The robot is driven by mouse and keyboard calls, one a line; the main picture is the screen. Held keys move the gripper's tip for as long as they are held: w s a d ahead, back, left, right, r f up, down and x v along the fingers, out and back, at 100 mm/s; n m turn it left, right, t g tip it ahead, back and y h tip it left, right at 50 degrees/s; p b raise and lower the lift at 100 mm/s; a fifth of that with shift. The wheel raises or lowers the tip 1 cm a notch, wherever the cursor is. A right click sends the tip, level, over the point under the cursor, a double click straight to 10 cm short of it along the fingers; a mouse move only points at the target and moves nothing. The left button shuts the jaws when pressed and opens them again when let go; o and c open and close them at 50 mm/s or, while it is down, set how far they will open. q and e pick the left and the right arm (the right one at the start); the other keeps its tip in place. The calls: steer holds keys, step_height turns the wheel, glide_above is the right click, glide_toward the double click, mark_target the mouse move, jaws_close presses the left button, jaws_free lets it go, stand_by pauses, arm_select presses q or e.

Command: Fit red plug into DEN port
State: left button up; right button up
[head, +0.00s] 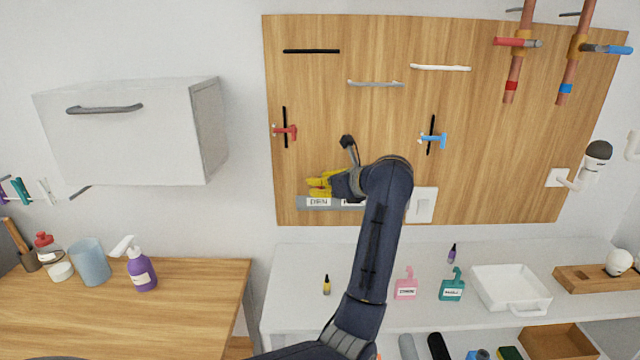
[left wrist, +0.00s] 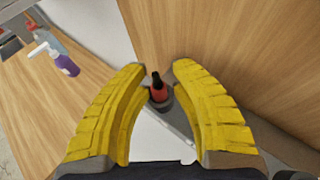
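The red plug (left wrist: 158,92), with a black top, stands in a dark round socket (left wrist: 161,105) on the grey ledge in the left wrist view. The grey ledge (head: 352,205) is fixed low on the wooden board and carries a DEN label (head: 318,202). My left gripper (head: 318,184) is at the ledge just above that label. Its yellow fingers (left wrist: 159,66) are apart, on either side of the plug, with a small gap visible to each. How deep the plug sits is unclear. My right gripper is out of view.
The wooden board (head: 470,150) holds several handles and small valves. A white switch plate (head: 422,205) is right of the ledge. Below, a white counter (head: 295,265) carries bottles and a white tray (head: 510,288). A white cabinet (head: 130,135) hangs left.

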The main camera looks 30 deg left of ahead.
arm_select(q)
steer(key=shift+s+a+f, duration=0.1)
steer(key=shift+s+f, duration=0.05)
steer(key=shift+f, duration=0.1)
steer(key=shift+d, duration=0.3)
steer(key=shift+r+v, duration=0.15)
steer(key=shift+v, duration=1.7)
steer(key=shift+r+v, duration=0.15)
steer(key=shift+v, duration=1.65)
steer(key=shift+a, duration=0.15)
